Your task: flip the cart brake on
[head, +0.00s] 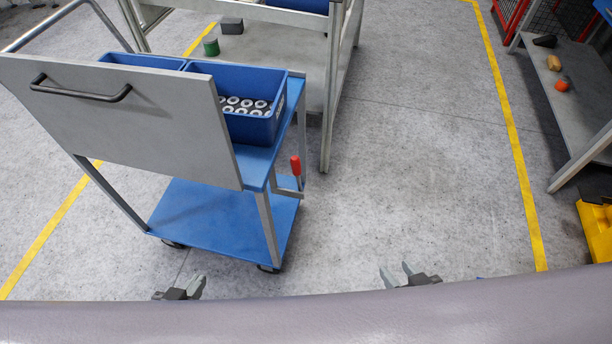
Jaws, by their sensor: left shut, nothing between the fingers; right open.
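The cart (215,226) is blue with grey posts and a grey upright panel with a dark handle; it stands left of centre. A red-gripped lever (296,166), which looks like the cart brake, sticks up at the cart's right side on a grey bracket. My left gripper (203,281) is low in the view, in front of the cart's near edge, shut and empty. My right gripper (396,272) is low and right of the cart, open and empty, with its fingers pointing away from me. Both are well apart from the lever.
Blue bins (236,118) with ring-shaped parts sit on the cart's top. A grey workbench (345,100) stands close behind it. A grey shelf (566,98) with small objects and a yellow object (597,232) are at the right. The floor (430,170) between is clear.

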